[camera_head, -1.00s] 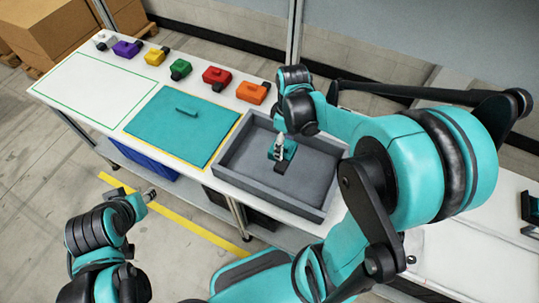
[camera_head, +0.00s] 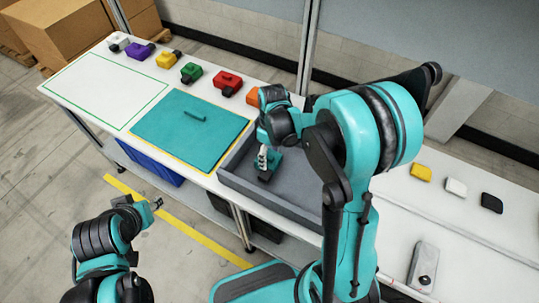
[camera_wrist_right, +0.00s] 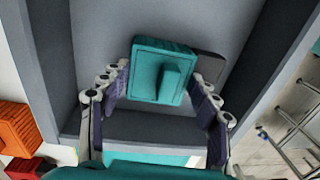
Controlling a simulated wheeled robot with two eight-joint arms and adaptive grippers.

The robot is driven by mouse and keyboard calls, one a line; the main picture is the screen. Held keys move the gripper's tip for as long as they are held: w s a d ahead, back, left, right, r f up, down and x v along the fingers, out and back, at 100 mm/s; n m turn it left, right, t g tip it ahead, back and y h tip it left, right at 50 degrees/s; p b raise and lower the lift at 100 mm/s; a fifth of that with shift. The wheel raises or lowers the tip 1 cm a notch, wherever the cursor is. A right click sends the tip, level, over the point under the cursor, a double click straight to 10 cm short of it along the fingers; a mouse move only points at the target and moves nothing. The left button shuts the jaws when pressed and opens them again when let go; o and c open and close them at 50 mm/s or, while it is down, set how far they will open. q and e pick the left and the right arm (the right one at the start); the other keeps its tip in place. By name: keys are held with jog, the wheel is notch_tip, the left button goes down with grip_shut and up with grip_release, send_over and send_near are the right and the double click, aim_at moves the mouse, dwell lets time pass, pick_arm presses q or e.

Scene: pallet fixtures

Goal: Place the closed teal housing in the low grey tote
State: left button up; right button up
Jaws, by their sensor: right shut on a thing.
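The teal housing (camera_wrist_right: 150,70) is between the fingers of my right gripper (camera_wrist_right: 160,82) in the right wrist view, and the gripper is shut on it. A dark part shows beside the housing. In the head view the right gripper (camera_head: 263,160) is inside the outline of the low grey tote (camera_head: 265,200), near its left side. My wrist and fingers mostly cover the housing (camera_head: 277,158) there. I cannot tell whether it touches the tote floor. My left gripper (camera_head: 156,203) is empty, away from the table at lower left; its finger opening is too small to tell.
A teal panel with a handle (camera_head: 170,138) lies left of the tote. A green-outlined area (camera_head: 105,88) is empty. Purple (camera_head: 138,50), yellow (camera_head: 160,57), green (camera_head: 191,72), red (camera_head: 228,80) and orange (camera_head: 252,96) housings line the back. Small blocks (camera_head: 455,187) lie at right.

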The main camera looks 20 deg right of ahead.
jog(key=shift+f, duration=0.1)
jog(key=o, duration=1.6)
jog(key=shift+c, duration=0.2)
notch_tip(320, 180, up, 11)
jog(key=p, duration=0.3)
jog(key=s+a+r+m+t, duration=0.1)
jog(key=s+r+m+t, duration=0.5)
jog(key=s, duration=0.6)
jog(key=shift+r+m+t+h, duration=0.3)
jog(key=shift+r+m+t, duration=0.05)
jog(key=shift+m+t, duration=0.6)
